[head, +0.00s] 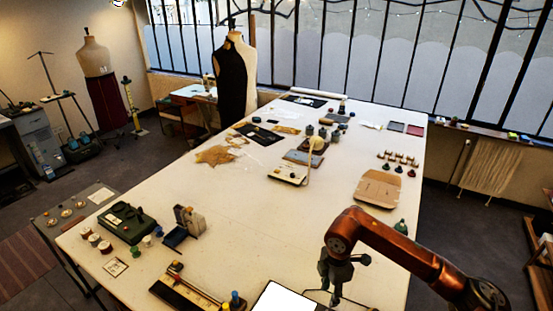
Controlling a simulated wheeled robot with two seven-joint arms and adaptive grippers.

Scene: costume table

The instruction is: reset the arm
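My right arm, copper coloured, comes in from the lower right over the near right part of the white table (255,215). It bends at a raised elbow, and my dark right gripper (332,288) hangs down near the table's front edge. Its fingers are small and dark, and I cannot tell whether they are apart or closed. I see nothing clearly held in it. It is just right of a bright white panel (284,300) at the bottom edge. My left arm and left gripper are not in view.
A brown cardboard piece (379,188) lies beyond my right arm, with a small green bottle (400,227) close to it. A wooden tray (187,293) and a dark green case (126,222) are at left. The table's middle is mostly clear.

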